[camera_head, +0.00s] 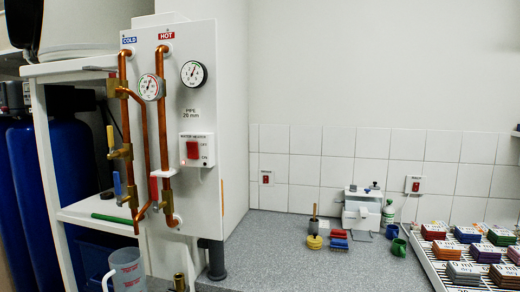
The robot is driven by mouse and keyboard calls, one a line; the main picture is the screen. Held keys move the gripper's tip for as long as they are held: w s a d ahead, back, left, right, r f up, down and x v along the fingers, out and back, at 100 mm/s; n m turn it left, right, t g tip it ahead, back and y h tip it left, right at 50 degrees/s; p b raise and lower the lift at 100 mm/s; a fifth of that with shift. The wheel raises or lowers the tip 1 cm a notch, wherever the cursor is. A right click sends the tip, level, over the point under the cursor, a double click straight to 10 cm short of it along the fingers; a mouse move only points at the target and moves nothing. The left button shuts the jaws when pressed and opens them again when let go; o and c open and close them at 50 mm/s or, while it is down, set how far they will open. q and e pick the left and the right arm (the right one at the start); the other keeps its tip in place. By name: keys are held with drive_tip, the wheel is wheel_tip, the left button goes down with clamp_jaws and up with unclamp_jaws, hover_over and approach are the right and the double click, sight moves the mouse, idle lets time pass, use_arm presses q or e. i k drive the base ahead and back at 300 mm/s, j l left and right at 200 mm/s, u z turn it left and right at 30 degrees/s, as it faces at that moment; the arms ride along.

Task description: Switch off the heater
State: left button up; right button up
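The heater switch (192,150) is a red rocker on a white plate labelled water heater. It sits on the right half of a white upright panel (205,205), below the "pipe 20 mm" label. Small marks stand to the right of the rocker, too small to read surely. I cannot tell which way the rocker is tipped. Nothing covers the switch. Neither of my grippers is in view.
Copper pipes (164,120) with brass valves and a gauge (152,87) stand out from the panel, left of the switch. A second gauge (194,74) is above it. A grey counter (270,250) holds small items and a rack (440,275) at right.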

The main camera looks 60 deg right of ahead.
sight(193, 147)
drive_tip(key=z, duration=1.4)
drive_tip(key=k, duration=0.05)
